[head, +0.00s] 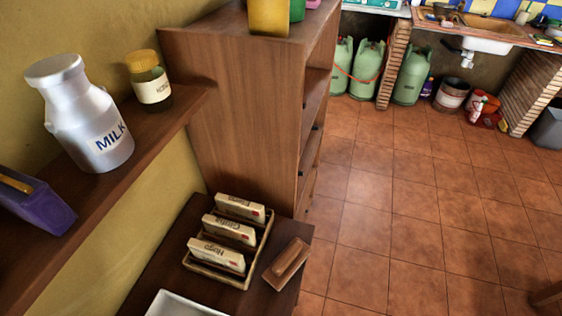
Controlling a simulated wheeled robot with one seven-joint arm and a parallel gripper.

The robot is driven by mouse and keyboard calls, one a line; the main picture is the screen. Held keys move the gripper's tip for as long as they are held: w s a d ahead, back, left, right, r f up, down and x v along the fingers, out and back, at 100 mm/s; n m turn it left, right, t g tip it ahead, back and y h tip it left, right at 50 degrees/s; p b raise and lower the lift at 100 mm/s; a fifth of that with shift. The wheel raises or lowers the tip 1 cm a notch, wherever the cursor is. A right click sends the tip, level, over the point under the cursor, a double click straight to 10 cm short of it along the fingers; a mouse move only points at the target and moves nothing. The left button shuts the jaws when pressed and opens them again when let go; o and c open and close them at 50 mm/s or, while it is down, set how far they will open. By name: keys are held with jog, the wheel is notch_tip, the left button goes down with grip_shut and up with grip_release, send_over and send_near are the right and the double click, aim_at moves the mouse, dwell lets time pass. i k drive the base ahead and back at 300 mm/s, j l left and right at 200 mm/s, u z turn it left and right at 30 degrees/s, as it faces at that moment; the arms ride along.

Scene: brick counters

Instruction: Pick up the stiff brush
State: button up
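A brown wooden block-shaped object (287,263), which looks like the stiff brush, lies on the small dark wooden table (166,274) in the lower middle of the head view. It lies at a slant near the table's right edge, just right of a rack. Its bristles cannot be made out. My gripper is not in view.
A wooden rack (246,272) with labelled cream boxes (217,256) stands left of the brush. A white tray (180,304) is in front. A tall wooden cabinet (235,110) rises behind. A shelf at left holds a milk can (85,120) and a jar (150,84). The tiled floor at right is mostly clear.

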aim_at(277, 275)
jog(key=i+l, duration=0.1)
jog(key=l, duration=0.55)
jog(key=i+l+u, duration=0.1)
jog(key=l, duration=0.55)
jog(key=l+u, duration=0.1)
jog(key=u, duration=1.4)
